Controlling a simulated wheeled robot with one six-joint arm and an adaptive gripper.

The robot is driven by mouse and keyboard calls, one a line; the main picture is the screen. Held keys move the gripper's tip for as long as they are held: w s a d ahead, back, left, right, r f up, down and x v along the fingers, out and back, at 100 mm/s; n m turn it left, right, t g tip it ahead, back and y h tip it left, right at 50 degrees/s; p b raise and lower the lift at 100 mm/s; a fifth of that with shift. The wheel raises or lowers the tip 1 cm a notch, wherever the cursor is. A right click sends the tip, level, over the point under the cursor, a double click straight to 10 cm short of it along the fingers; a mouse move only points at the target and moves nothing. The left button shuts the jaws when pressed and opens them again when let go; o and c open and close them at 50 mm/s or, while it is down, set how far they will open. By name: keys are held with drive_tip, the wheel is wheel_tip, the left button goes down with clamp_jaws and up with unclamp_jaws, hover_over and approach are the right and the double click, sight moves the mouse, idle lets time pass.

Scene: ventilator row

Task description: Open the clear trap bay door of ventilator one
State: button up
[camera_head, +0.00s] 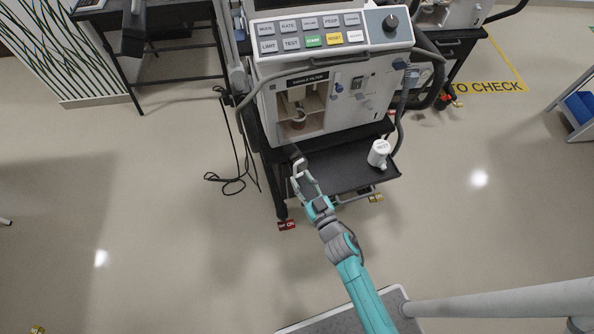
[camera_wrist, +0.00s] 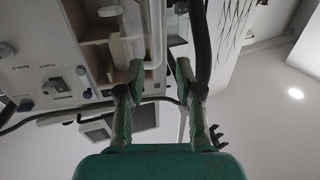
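Ventilator one (camera_head: 330,95) is a white unit on a black cart. My gripper (camera_head: 302,168) is below and in front of the bay's left side. In the wrist view my gripper (camera_wrist: 160,78) is open, its two fingers well apart. A pale upright bar (camera_wrist: 157,35), perhaps the door's edge or handle, shows beyond and between the fingertips; contact is unclear.
A black shelf (camera_head: 345,174) juts out below the unit, with a white canister (camera_head: 379,153) on its right. Dark hoses (camera_head: 432,75) hang at the unit's right side. Black cables (camera_head: 238,180) lie on the floor at left. The floor in front is mostly clear.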

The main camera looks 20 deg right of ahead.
drive_tip(key=s+d, duration=0.1)
drive_tip(key=s, duration=0.6)
drive_tip(key=shift+s, duration=0.15)
drive_tip(key=shift+c, duration=0.2)
